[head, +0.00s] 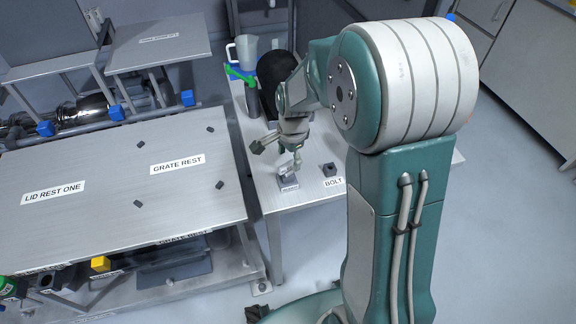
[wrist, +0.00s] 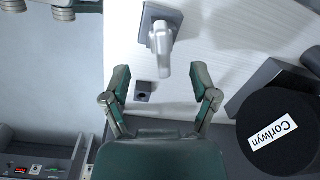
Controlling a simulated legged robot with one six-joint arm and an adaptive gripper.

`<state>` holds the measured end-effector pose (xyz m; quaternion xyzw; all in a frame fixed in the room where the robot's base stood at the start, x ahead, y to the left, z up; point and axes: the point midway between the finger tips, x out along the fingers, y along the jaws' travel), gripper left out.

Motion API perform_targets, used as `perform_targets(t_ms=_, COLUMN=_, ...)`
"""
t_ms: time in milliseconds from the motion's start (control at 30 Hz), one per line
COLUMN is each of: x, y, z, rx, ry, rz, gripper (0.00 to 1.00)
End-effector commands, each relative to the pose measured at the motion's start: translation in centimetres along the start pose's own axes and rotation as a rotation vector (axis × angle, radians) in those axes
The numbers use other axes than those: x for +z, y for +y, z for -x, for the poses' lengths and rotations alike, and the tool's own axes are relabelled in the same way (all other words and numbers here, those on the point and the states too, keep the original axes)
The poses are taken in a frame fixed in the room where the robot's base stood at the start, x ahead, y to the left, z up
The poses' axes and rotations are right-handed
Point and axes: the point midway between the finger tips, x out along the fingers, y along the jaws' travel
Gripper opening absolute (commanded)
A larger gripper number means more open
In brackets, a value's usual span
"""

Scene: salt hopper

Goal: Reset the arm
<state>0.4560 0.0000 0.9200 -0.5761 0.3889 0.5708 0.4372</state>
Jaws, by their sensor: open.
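My gripper (head: 281,147) is above the white table (head: 275,205) in the head view, with its arm reaching down from the right. In the wrist view, my gripper (wrist: 160,84) has its two fingers spread wide with nothing held between them. A pale grey upright piece on a square grey base (head: 288,183) stands on the table close to the gripper. It also shows in the wrist view (wrist: 161,38), ahead of the fingertips and apart from them. A small dark block (head: 330,169) sits beside the BOLT label; a small dark block (wrist: 143,90) shows between the fingers.
A black round object with a "Corlwyn" label (wrist: 285,130) is right of the gripper in the wrist view. A jug (head: 246,51) and a green-handled item (head: 240,75) stand at the table's back. A metal bench marked GRATE REST (head: 110,195) is left.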

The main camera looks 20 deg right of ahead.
Motion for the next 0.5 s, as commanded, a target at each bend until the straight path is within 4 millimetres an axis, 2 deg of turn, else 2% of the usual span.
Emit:
perform_targets(t_ms=100, x=0.0, y=-0.1, z=2.7, rx=-0.004, ry=0.002, rz=0.000, gripper=0.77)
perform_targets(t_ms=233, x=0.0, y=-0.1, z=5.1, rx=-0.002, ry=0.002, rz=0.001, gripper=0.77)
perform_targets(t_ms=400, x=0.0, y=0.0, z=6.8, rx=0.001, ry=0.001, rz=0.001, gripper=0.77)
perform_targets(t_ms=500, x=0.1, y=0.0, z=7.2, rx=0.004, ry=0.000, rz=0.001, gripper=0.77)
